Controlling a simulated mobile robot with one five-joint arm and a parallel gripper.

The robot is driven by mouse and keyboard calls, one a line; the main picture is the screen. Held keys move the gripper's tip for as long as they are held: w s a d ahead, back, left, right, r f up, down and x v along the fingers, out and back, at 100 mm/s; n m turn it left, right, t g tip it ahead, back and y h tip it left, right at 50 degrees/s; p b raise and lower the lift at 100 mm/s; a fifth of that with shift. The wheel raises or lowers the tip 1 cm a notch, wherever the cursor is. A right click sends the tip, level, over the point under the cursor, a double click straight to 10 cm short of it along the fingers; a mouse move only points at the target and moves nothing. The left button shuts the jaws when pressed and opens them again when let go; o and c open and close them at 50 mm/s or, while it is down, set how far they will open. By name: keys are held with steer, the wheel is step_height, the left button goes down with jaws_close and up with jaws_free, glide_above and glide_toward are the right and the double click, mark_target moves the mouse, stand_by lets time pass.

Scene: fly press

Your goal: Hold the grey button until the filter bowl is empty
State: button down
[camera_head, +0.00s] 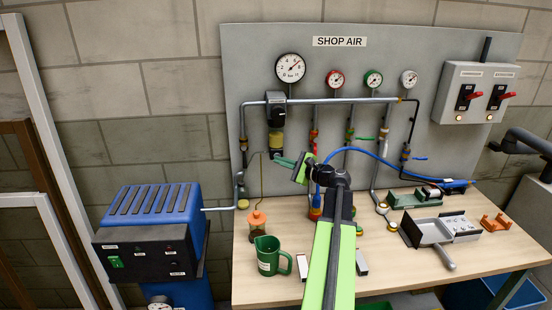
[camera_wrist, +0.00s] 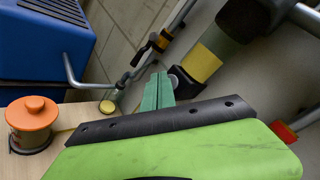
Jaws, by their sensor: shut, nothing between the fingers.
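The filter bowl (camera_head: 276,141) hangs under the black filter head (camera_head: 276,105) at the board's left; its lower part looks yellow. In the wrist view the bowl's yellow band (camera_wrist: 205,62) sits above a black base (camera_wrist: 187,84). A round grey button (camera_wrist: 174,80) shows on that base, partly hidden by my fingertips. My gripper (camera_wrist: 157,76) is shut and empty, its green fingers pointing at the button. In the head view my gripper (camera_head: 276,159) reaches left to just below the bowl. I cannot tell whether the fingertips touch the button.
A thin tube runs down near the orange-lidded jar (camera_head: 257,220). A green jug (camera_head: 270,258) stands at the bench's front left. A blue compressor (camera_head: 155,208) is at left. Pipes, valves and a blue hose (camera_head: 385,163) cross the board right of my gripper.

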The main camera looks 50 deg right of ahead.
steer(key=shift+w+d, duration=0.25)
steer(key=shift+w, duration=0.1)
stand_by(2.9)
steer(key=shift+s, duration=0.1)
steer(key=shift+s+a, duration=0.55)
steer(key=shift+s, duration=0.1)
steer(key=s+a, duration=0.3)
steer(key=shift+s+a, duration=0.1)
steer(key=shift+s, duration=0.2)
stand_by(0.3)
stand_by(0.4)
